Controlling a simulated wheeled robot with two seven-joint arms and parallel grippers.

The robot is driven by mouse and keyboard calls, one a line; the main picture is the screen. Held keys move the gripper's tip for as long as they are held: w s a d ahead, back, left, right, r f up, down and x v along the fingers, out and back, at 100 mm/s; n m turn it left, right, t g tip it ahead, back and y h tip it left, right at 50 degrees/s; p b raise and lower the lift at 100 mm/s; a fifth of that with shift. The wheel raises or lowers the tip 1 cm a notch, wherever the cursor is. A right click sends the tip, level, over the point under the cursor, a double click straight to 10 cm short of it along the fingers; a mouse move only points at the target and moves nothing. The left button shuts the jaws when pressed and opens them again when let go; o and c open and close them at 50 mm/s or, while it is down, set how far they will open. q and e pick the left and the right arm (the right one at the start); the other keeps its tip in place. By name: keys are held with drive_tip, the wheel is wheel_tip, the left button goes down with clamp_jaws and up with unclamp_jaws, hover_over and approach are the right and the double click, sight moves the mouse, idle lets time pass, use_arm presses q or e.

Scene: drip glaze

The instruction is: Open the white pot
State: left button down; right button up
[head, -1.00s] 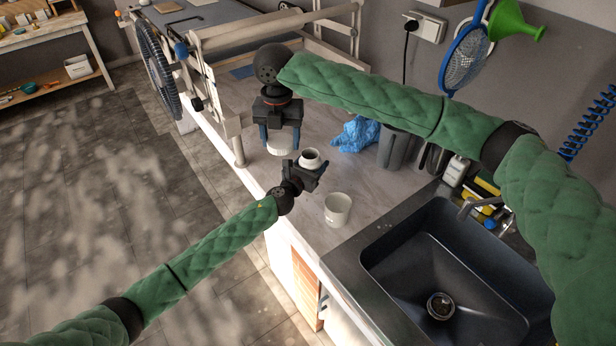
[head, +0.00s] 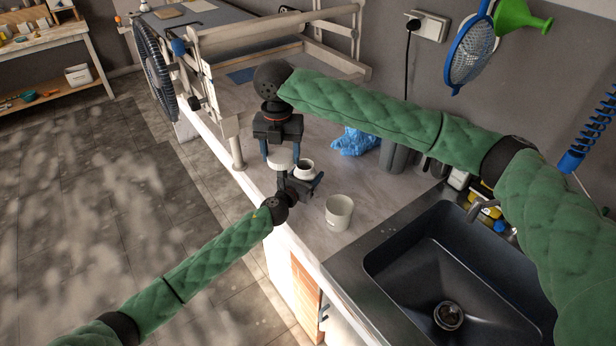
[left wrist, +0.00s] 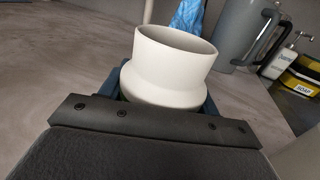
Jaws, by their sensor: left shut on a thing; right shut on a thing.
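The white pot (head: 304,170) is shut in my left gripper (head: 304,186), above the front edge of the counter. In the left wrist view the pot (left wrist: 165,65) is slightly tilted, with a flared neck and an uncovered rim; its inside is barely visible. My right gripper (head: 282,155) points down just left of the pot and is shut on a white round lid (head: 281,161). The lid is apart from the pot's mouth, though close beside it in the head view. The lid does not show in the left wrist view.
A white cup (head: 339,213) stands on the counter right of the pot, near the dark sink (head: 450,265). A blue crumpled cloth (head: 354,142) and a grey pitcher (head: 398,158) are behind. Bare counter (head: 335,170) lies between them.

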sight(281, 156)
use_arm(q)
drive_tip(key=shift+f, duration=0.1)
use_arm(e)
drive_tip(key=shift+f, duration=0.1)
use_arm(q)
drive_tip(key=shift+c, duration=1.8)
unclamp_jaws()
drive_tip(key=shift+r, duration=0.25)
use_arm(e)
drive_tip(key=shift+r, duration=0.2)
use_arm(q)
drive_tip(key=shift+s+a+f, duration=0.15)
drive_tip(key=shift+s, duration=0.05)
use_arm(e)
drive_tip(key=shift+f, duration=0.2)
use_arm(q)
drive_tip(key=b+v, duration=0.3)
drive_tip(key=v, duration=0.7)
use_arm(e)
wheel_tip(281, 156, down, 3)
drive_tip(key=shift+r, duration=0.2)
use_arm(q)
drive_tip(key=shift+v, duration=0.8)
use_arm(e)
drive_tip(key=shift+f, duration=0.15)
